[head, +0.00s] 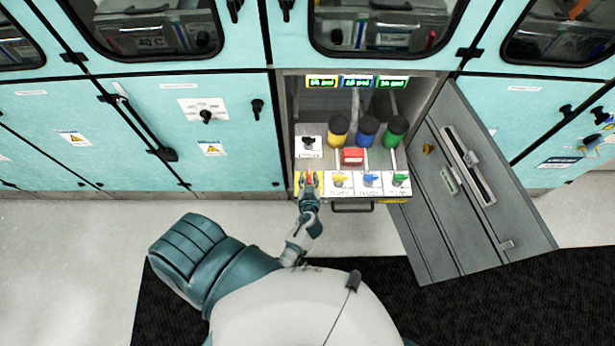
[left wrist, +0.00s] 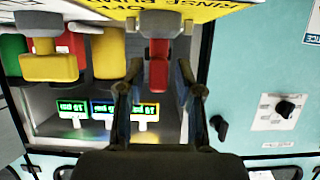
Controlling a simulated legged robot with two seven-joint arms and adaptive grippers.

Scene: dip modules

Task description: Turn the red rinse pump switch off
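The red rinse pump switch (left wrist: 158,64) shows in the left wrist view, which is upside down, under a yellow label reading "RINSE PUMP". In the head view the red switch (head: 309,178) is at the left end of a row of switches on the pulled-out panel. My left gripper (left wrist: 158,75) is open, with one finger on each side of the switch and a visible gap to each. In the head view my left gripper (head: 309,190) covers part of the switch and its label. My right gripper is not in view.
Yellow (head: 341,180), blue (head: 371,179) and green (head: 400,179) switches sit to the right. An open grey door (head: 470,190) stands at the right. Teal cabinets (head: 220,110) flank the opening.

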